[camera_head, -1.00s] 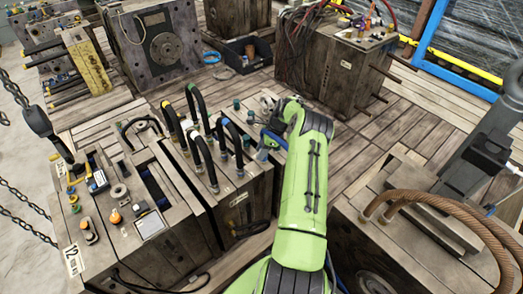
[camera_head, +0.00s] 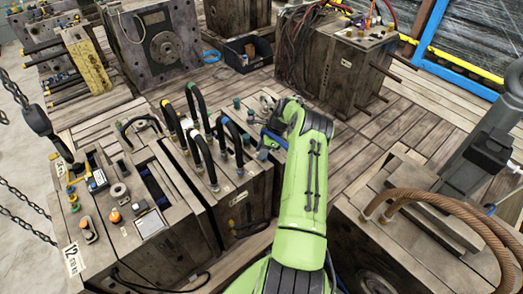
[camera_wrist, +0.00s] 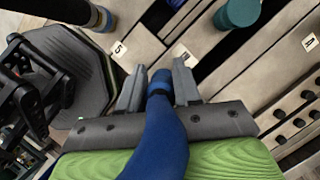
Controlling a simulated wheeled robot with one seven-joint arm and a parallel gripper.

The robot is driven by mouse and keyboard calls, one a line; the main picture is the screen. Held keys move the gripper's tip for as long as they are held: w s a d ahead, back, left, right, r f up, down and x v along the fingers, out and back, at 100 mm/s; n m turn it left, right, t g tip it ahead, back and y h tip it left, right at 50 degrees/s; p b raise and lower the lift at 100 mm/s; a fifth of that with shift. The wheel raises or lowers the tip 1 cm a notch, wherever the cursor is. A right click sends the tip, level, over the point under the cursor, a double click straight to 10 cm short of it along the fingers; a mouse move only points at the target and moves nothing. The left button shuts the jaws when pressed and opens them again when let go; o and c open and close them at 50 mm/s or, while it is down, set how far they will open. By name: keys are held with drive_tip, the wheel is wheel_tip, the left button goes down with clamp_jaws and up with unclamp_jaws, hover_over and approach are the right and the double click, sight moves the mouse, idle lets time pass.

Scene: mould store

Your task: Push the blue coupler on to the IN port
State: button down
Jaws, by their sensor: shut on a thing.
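The blue coupler (camera_wrist: 161,84) is at the end of a thick blue hose (camera_wrist: 158,140) that runs over the green palm in the wrist view. My gripper (camera_wrist: 158,88) has a grey finger on each side of the coupler and is shut on it. In the head view my gripper (camera_head: 267,140) is low over the right end of the hose-covered mould, with a bit of blue hose beside it. I cannot make out the IN port by its lettering, and what lies just beyond the coupler is hidden.
A teal cap (camera_wrist: 238,13) and plates marked 5 and 4 show in the wrist view. A dark hose with a metal fitting (camera_wrist: 98,17) is at upper left. Several hose loops (camera_head: 200,125) stand left of my gripper. Plank floor (camera_head: 410,125) at right is clear.

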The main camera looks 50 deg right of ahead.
drive_tip(key=c, duration=0.7)
unclamp_jaws()
drive_tip(key=shift+f, duration=0.1)
drive_tip(key=p+v, duration=0.4)
drive_tip(key=v, duration=1.1)
drive_tip(key=shift+s+d+r+p, duration=0.1)
drive_tip(key=shift+s+r+p, duration=0.05)
drive_tip(key=shift+r+p, duration=0.25)
